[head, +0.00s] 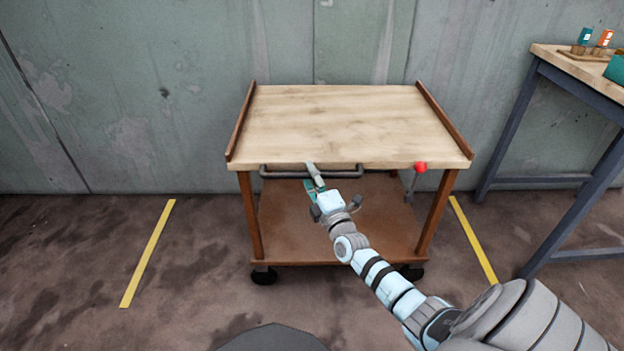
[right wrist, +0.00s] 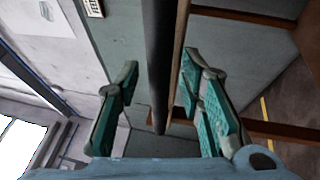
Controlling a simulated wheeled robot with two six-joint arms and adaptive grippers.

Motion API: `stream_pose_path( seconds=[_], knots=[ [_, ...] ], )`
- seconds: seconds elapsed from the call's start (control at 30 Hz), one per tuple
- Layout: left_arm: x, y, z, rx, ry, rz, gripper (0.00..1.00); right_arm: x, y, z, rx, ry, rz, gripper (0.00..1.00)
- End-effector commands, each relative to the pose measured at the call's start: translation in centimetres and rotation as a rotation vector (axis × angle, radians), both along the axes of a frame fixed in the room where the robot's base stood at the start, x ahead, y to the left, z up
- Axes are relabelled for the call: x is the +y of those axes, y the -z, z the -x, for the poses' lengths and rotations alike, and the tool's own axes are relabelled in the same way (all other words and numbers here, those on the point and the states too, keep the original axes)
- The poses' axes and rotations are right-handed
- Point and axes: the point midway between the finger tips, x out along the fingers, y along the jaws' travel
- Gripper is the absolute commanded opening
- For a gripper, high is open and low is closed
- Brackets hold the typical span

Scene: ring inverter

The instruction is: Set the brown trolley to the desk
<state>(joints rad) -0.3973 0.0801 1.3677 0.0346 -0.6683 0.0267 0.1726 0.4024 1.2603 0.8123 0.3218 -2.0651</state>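The brown trolley (head: 335,125) stands against the wall in the middle of the head view, with a pale wooden top, brown side rails, a lower shelf and black casters. A dark handle bar (head: 280,173) runs along its front edge. My right gripper (head: 315,180) is at this handle, near its middle. In the right wrist view the bar (right wrist: 160,70) passes between the green-padded fingers (right wrist: 158,100), with gaps on both sides, so the gripper is open around it. The desk (head: 580,68), with a pale top and blue-grey legs, is at the right. My left gripper is out of view.
A red knob (head: 420,167) on a lever sits at the trolley's front right. Yellow floor lines (head: 148,252) (head: 473,240) lie on both sides of the trolley. Small bottles (head: 605,38) stand on the desk. Floor between trolley and desk is clear.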

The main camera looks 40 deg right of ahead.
Motion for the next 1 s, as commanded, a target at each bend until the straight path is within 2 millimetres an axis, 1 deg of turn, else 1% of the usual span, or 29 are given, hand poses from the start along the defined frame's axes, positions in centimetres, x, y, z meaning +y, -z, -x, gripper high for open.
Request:
stream_pose_path(
  seconds=[0.13,0.17,0.3,0.37,0.77,0.87,1.0],
  knots=[
    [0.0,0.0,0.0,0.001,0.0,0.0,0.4,0.0,0.0,0.0,0.0,0.0,0.0,0.35],
    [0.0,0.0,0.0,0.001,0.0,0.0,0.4,0.0,0.0,0.0,0.0,0.0,0.0,0.31],
    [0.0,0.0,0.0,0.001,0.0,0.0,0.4,0.0,0.0,0.0,0.0,0.0,0.0,0.09],
    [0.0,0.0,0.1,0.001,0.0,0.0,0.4,0.0,0.0,0.0,0.0,0.0,0.0,0.0],
    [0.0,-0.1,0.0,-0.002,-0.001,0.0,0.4,-0.2,0.0,0.2,0.001,0.0,0.0,0.0],
    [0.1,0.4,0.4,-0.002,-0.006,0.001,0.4,-0.8,-0.1,0.7,0.002,0.001,0.001,0.0],
    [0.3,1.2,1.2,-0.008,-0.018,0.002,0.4,-2.6,-0.2,2.1,0.005,0.002,0.003,0.0]
  ],
)
